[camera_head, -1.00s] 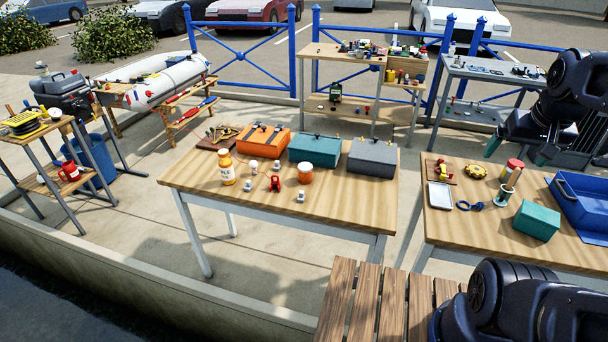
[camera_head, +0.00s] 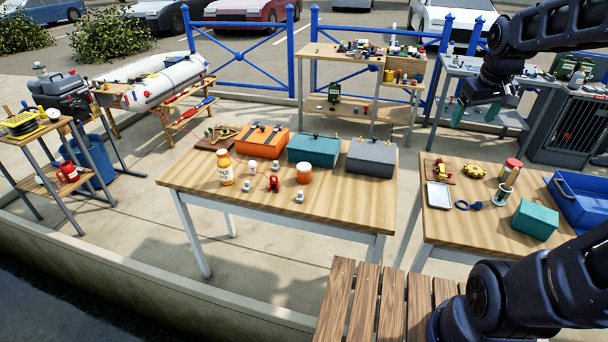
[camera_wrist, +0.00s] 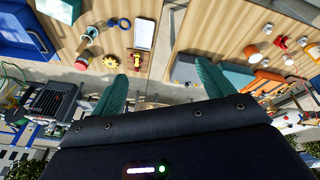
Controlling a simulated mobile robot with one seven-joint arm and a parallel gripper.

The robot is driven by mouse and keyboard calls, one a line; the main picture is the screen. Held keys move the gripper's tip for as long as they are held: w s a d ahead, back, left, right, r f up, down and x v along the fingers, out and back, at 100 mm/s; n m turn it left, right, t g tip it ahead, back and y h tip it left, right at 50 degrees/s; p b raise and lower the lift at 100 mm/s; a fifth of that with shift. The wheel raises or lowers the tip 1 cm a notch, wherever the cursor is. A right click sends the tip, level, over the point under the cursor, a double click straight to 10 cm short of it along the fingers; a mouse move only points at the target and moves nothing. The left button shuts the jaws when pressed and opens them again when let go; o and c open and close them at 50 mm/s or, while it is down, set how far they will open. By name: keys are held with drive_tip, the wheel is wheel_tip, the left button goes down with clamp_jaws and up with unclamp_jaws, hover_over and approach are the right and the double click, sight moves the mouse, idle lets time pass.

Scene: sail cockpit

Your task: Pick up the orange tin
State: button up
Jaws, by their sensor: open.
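The orange tin (camera_head: 304,173), a small round can with a pale lid, stands on the middle wooden table, in front of the teal box. In the wrist view, which shows the tables upside down, it appears as a small orange shape (camera_wrist: 281,42) at the upper right. My gripper (camera_head: 476,114) is open and empty, with teal fingers. It hangs in the air above and behind the right table, well to the right of the tin and apart from it. Its two fingers also show spread in the wrist view (camera_wrist: 161,75).
Close around the tin are an orange-labelled bottle (camera_head: 226,169), a red item (camera_head: 274,184) and small pale fittings. Orange (camera_head: 262,140), teal (camera_head: 313,150) and grey (camera_head: 371,160) boxes line the table's back. The right table holds a blue tray (camera_head: 578,205). The middle table's front right is clear.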

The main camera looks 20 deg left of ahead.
drive_tip(key=w+a+f+n+g, duration=0.1)
drive_tip(key=w+a+f+n, duration=0.3)
drive_tip(key=w+a, duration=0.75)
drive_tip(key=n+g, duration=0.3)
drive_tip(key=n, duration=0.9)
hover_over(304, 167)
wheel_tip(304, 167, down, 26)
drive_tip(key=shift+w+r, duration=0.1)
drive_tip(key=shift+r, duration=0.1)
drive_tip(key=shift+a+f, duration=0.15)
drive_tip(key=shift+f, duration=0.35)
wheel_tip(304, 167, down, 5)
drive_tip(key=shift+r, duration=0.1)
drive_tip(key=shift+w+f, duration=0.2)
drive_tip(key=shift+f, duration=1.1)
drive_tip(key=shift+w+f, duration=0.15)
drive_tip(key=shift+f, duration=1.15)
drive_tip(key=c, duration=1.1)
